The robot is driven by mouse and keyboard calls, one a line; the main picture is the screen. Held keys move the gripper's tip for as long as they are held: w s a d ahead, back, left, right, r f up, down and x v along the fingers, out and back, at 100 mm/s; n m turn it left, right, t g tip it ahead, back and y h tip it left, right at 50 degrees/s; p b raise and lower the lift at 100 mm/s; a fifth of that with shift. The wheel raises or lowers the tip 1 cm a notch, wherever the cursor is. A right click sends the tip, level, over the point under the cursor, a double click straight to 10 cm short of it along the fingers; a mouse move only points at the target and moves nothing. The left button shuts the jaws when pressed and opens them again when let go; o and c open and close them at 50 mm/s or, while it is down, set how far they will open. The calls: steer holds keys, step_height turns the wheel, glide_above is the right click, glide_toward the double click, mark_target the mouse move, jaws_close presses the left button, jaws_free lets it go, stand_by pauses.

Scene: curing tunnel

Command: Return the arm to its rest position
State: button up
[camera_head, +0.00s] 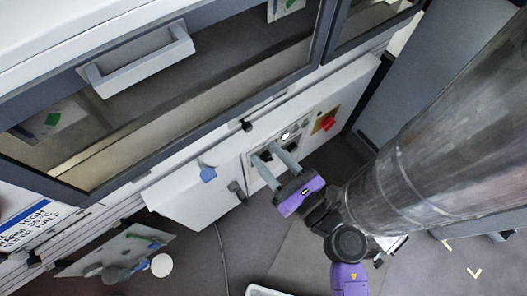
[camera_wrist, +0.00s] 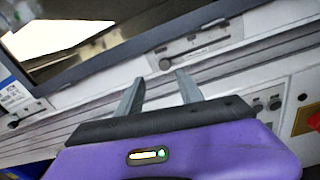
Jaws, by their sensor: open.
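My gripper (camera_head: 272,161) is open and empty, with its two grey fingers apart. In the head view it stands in front of the control panel on the white cabinet, right of the middle. My purple arm links run down from it, and a large grey cylinder of my body covers the right side. In the wrist view the fingers of my gripper (camera_wrist: 160,92) point toward the cabinet front, with nothing between them. Whether the fingertips touch the panel cannot be told.
The control panel (camera_head: 301,133) has several knobs and a red-and-yellow switch (camera_head: 325,121). Above it is a framed window (camera_head: 220,75) with a handle (camera_head: 140,65). A blue-and-white sign (camera_head: 28,226) is at left. A white round object (camera_head: 161,265) is at lower left. Dark floor lies below.

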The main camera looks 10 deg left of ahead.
stand_by(0.3)
steer(key=s+d+r+m+t+h, duration=0.35)
steer(key=d+r+m+t, duration=0.5)
steer(key=m, duration=1.25)
steer(key=s+d+f+m+g+h, duration=0.1)
steer(key=s+d+m+g+h, duration=0.3)
steer(key=s+d+m+h, duration=0.7)
steer(key=s+d+m, duration=0.7)
steer(key=s+m, duration=0.2)
steer(key=m, duration=0.4)
steer(key=shift+d, duration=0.3)
steer(key=shift+s+d+r, duration=0.1)
steer(key=shift+s+r, duration=0.05)
steer(key=shift+s, duration=0.2)
